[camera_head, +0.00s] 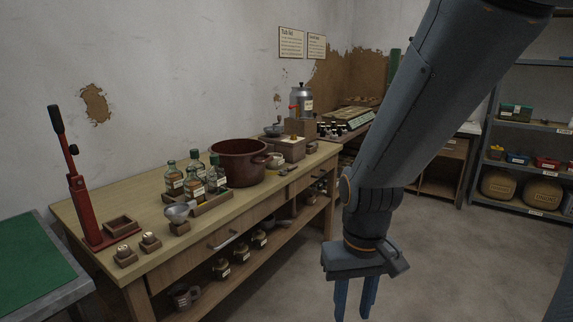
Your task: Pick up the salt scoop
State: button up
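I cannot pick out the salt scoop with certainty. A small grey metal bowl-shaped piece (179,212), possibly a scoop or a funnel, sits on a small wooden block near the front edge of the wooden workbench (142,213). My gripper (355,300) hangs with its blue fingers pointing down, to the right of the bench and over the floor in the picture. A gap shows between the fingers and nothing is seen in it. The fingertips reach almost to the bottom edge of the picture.
The bench holds a red lever press (77,200), several glass bottles (194,181) in a tray, a brown pot (237,165) and a metal canister (301,102). Jars (241,252) stand on its lower shelf. A green-topped table (32,260) is at left. Floor (430,270) is clear at right.

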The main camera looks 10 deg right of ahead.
aim_at(282, 172)
jog(key=z, duration=0.55)
jog(key=k, duration=0.75)
jog(key=z, duration=0.95)
jog(key=k, duration=0.5)
jog(key=z, duration=0.35)
jog(key=i, duration=1.65)
jog(key=u, duration=0.45)
jog(key=i, duration=1.75)
jog(key=u, duration=0.95)
jog(key=i, duration=0.95)
jog(key=u, duration=1.8)
jog(key=i, duration=0.75)
jog(key=u, duration=0.7)
